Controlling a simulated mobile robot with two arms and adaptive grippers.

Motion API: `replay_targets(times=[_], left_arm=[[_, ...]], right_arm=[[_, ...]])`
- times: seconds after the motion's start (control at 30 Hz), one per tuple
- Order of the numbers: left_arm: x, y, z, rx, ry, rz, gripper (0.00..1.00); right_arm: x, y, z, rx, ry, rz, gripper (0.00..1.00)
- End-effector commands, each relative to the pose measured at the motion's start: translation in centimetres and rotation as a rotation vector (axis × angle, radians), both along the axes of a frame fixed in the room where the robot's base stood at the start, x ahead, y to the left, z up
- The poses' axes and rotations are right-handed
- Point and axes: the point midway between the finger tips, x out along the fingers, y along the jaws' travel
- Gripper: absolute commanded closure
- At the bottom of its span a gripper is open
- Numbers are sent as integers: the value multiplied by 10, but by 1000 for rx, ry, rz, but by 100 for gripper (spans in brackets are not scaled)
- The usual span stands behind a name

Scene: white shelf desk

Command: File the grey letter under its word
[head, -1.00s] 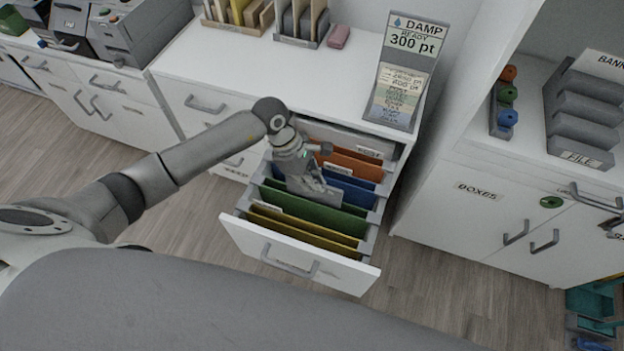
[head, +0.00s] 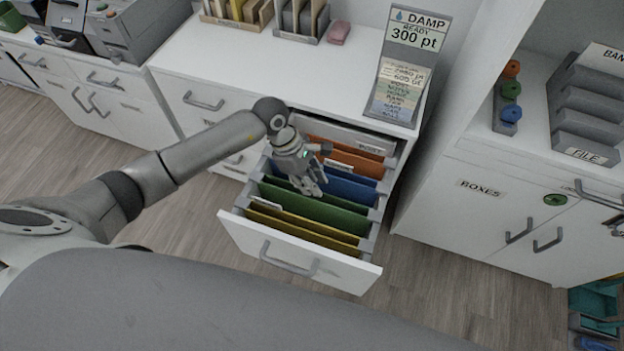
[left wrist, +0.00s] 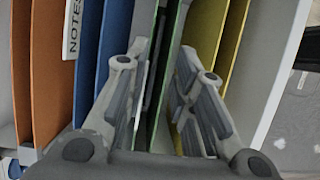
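The open drawer (head: 300,262) holds coloured dividers: orange (head: 355,163), blue (head: 350,188), green (head: 315,208) and yellow (head: 300,232). My left gripper (head: 313,190) is low over the blue and green dividers. In the left wrist view, its fingers (left wrist: 165,95) stand apart around the top of the green divider (left wrist: 180,40). A thin pale grey edge (left wrist: 151,65) shows between the fingers, just left of the green; it may be the grey letter, mostly hidden in the slot. My right gripper is out of view.
A board reading DAMP, READY, 300 pt (head: 415,40) stands on the desk top above the drawer. A pink block (head: 340,33) lies near the racks. A cabinet marked BOXES (head: 480,188) stands to the right. Bare floor lies in front.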

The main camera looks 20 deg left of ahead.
Motion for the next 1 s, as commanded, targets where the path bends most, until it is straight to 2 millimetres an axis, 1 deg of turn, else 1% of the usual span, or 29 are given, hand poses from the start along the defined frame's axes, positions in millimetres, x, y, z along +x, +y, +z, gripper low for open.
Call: replay_targets(times=[0.3,0.43,0.57,0.8,0.9,1.0], left_arm=[[0,0,0,0,0,0,68],[1,4,9,0,-1,0,68],[1,13,29,2,-4,1,68],[2,33,77,2,-3,0,68],[2,40,92,1,-3,1,68],[2,44,103,1,-1,0,68]], right_arm=[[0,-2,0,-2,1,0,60],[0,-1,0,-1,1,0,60],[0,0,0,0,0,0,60],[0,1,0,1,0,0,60],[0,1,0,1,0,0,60],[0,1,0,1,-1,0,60]])
